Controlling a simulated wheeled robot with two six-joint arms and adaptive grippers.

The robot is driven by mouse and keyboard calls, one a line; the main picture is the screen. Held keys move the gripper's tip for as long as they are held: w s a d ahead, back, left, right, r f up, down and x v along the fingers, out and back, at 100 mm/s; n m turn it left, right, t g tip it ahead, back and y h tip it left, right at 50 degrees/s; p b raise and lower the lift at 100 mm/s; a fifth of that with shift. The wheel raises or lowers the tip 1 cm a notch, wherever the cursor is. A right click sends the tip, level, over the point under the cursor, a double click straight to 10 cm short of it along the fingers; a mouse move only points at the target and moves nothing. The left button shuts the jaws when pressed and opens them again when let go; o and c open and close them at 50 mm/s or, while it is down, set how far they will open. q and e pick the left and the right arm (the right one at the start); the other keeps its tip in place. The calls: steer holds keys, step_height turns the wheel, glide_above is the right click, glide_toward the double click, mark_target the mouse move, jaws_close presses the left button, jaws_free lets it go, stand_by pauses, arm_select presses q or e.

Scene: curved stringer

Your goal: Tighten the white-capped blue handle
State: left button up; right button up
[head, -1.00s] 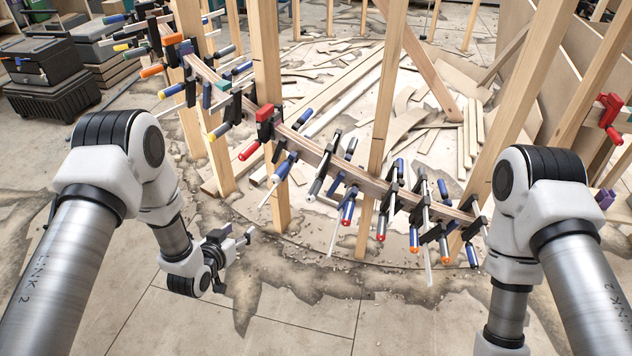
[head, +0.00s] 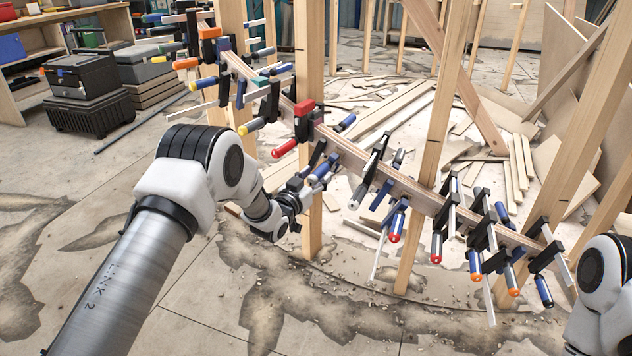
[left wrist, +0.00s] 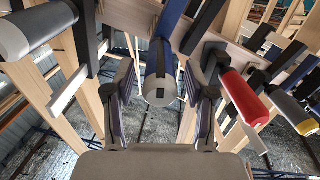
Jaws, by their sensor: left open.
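The white-capped blue handle (head: 324,170) hangs from a clamp on the curved wooden stringer (head: 400,181), just left of the stringer's middle in the head view. In the left wrist view its pale cap (left wrist: 161,88) points at the camera, with the blue grip behind it. My left gripper (head: 305,191) is at this handle. Its fingers (left wrist: 160,105) are open, one on each side of the cap, with a visible gap on both sides. My right gripper is out of view; only part of my right arm shows at the right edge.
A red-handled clamp (head: 286,147) sits close to the left of the handle. A grey handle with a pale cap (head: 356,196) hangs to its right. Several more clamps line the stringer. Upright wooden posts (head: 312,80) stand close by.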

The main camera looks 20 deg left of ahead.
arm_select(q)
steer(key=shift+w, duration=0.2)
jaws_close()
